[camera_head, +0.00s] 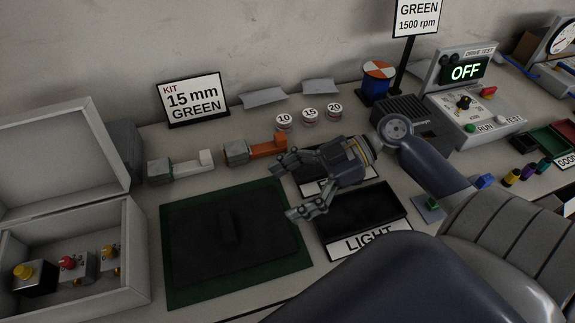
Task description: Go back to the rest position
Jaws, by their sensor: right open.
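My right gripper (292,187) is open and empty. Its arm comes in from the right, and its fingers point left, above the right edge of the green-bordered black mat (182,273) and the left side of the black LIGHT tray (362,208). A second, similar tray behind it is mostly hidden by the gripper. My left gripper is not in view.
An open grey case (133,262) stands at the left. Orange (268,146) and white (190,166) handled tools lie behind the mat, near round weights (310,115). A KIT sign (192,98) stands behind. A drive test box (475,110) reads OFF at the right.

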